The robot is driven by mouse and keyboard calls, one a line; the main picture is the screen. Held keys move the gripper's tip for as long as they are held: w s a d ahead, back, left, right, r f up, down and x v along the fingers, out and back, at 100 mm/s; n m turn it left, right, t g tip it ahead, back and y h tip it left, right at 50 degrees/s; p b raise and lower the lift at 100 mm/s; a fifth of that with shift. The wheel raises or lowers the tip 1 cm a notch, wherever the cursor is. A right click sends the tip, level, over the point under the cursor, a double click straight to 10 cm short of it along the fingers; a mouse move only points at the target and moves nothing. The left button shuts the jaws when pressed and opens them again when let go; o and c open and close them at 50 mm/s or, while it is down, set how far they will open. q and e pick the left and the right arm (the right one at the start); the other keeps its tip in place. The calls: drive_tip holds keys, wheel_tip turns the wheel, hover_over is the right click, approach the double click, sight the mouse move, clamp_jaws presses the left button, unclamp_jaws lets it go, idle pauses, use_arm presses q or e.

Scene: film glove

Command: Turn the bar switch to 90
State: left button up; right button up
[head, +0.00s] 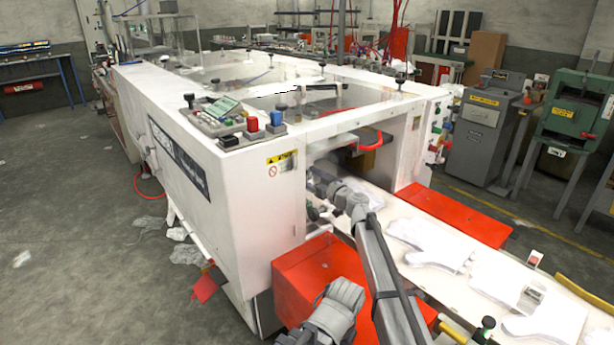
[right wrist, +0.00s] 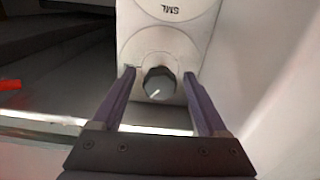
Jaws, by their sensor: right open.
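The bar switch (right wrist: 160,84) is a dark grey knob with a short white pointer line, on a pale rounded panel (right wrist: 182,50) in the right wrist view. The line points toward the lower left of that picture. My right gripper (right wrist: 159,76) is open, with one purple-grey finger on each side of the knob. Gaps show between the knob and both fingers. In the head view my right arm reaches into the opening at the front of the white machine (head: 240,165); its fingertips and the switch cannot be made out there. My left gripper is not seen.
A red box (head: 315,280) stands below the opening and another red box (head: 470,215) stands beyond the belt. The white conveyor belt (head: 425,275) carries several white glove-like pieces. The machine's walls and top frame enclose the space around my right arm.

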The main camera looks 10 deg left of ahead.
drive_tip(key=shift+a, duration=0.15)
clamp_jaws()
idle(0.5)
